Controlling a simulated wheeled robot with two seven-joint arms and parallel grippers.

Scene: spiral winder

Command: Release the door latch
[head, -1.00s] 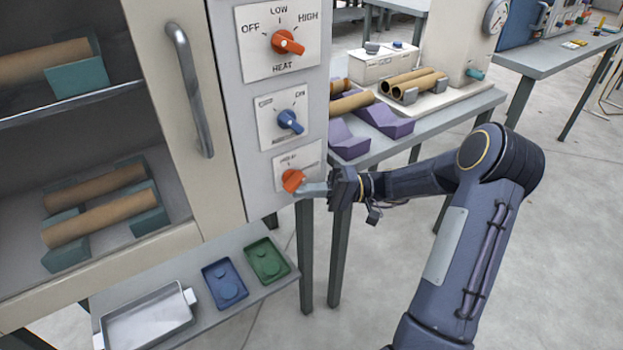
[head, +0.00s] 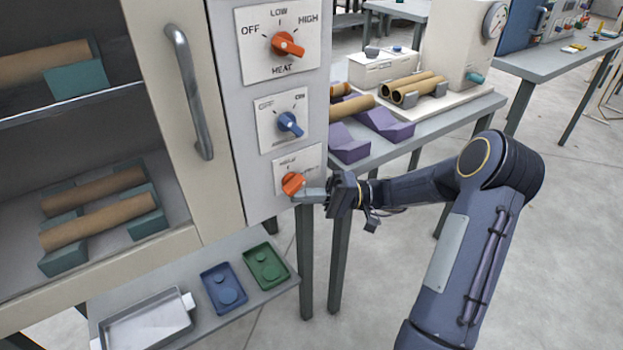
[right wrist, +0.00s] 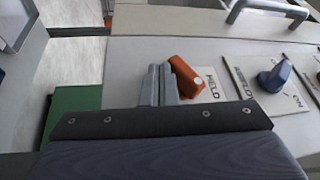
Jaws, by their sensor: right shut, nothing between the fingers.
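The door latch knob (head: 292,184) is orange and sits on a small white plate at the bottom of the cabinet's control panel. In the right wrist view the orange knob (right wrist: 188,78) stands beside a label reading HELD. My right gripper (head: 304,196) is shut and empty, its fingertips at the lower right side of the knob. In the right wrist view the shut fingers (right wrist: 160,82) lie right against or very close to the knob; contact is hard to tell. The cabinet door (head: 165,130) with its metal handle (head: 190,90) looks closed. My left gripper is not in view.
Above the latch are a blue knob (head: 290,124) and an orange heat knob (head: 287,45). Cardboard tubes (head: 98,221) lie on cradles inside the cabinet. Below are a metal tray (head: 146,322), a blue tray (head: 223,288) and a green tray (head: 265,264). A side table (head: 455,112) stands behind my right arm.

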